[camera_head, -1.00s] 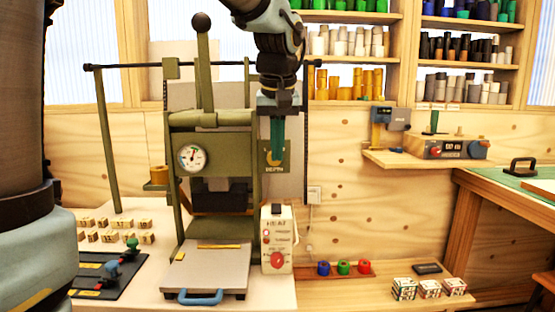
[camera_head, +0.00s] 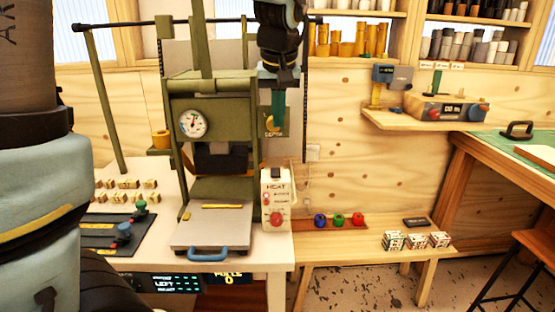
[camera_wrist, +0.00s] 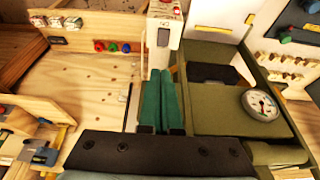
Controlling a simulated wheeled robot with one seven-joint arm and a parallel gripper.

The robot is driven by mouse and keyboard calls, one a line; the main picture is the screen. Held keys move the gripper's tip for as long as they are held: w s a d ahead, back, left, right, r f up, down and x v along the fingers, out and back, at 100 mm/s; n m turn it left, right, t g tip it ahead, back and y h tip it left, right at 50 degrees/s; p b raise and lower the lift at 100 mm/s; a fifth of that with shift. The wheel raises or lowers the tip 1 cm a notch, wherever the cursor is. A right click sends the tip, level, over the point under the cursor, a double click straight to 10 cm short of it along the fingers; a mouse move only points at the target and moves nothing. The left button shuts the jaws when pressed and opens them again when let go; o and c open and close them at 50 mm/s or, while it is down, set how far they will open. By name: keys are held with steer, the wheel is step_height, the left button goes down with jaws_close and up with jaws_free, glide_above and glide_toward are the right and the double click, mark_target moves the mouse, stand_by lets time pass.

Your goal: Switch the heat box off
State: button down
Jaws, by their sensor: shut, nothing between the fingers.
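The heat box (camera_head: 268,215) is a small upright white box labelled HEAT, on the table just right of the press. Its front has a red knob (camera_head: 277,219) and small indicator lights. A black switch (camera_head: 275,173) shows at its top. The box also shows at the top of the wrist view (camera_wrist: 155,57), with a dark switch patch (camera_wrist: 163,37). My gripper (camera_head: 278,128) has green fingers, pointing down, shut and empty. It hangs above the box, apart from it in the head view. In the wrist view the fingers (camera_wrist: 158,74) point towards the box. The switch position is too small to tell.
The olive press (camera_head: 215,92) with a dial gauge (camera_head: 192,123) stands directly left of the box. Its steel plate (camera_head: 212,226) has a blue handle. A wooden wall is behind.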

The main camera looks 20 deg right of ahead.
mark_target(277, 173)
steer(key=p+x, duration=0.1)
steer(key=x, duration=0.3)
steer(key=p+x, duration=0.1)
steer(key=x, duration=0.3)
steer(key=p+x, duration=0.1)
steer(key=x, duration=0.3)
steer(key=shift+s+a+f, duration=0.1)
steer(key=shift+s+f, duration=0.15)
steer(key=shift+f, duration=0.45)
steer(key=shift+w+f, duration=0.15)
steer(key=shift+f, duration=0.1)
steer(key=shift+s+a+f+b, duration=0.1)
steer(key=shift+s+a+b, duration=0.05)
steer(key=shift+s, duration=0.3)
steer(key=shift+s+a+b, duration=0.1)
steer(key=shift+s+b, duration=0.05)
steer(key=shift+s, duration=0.3)
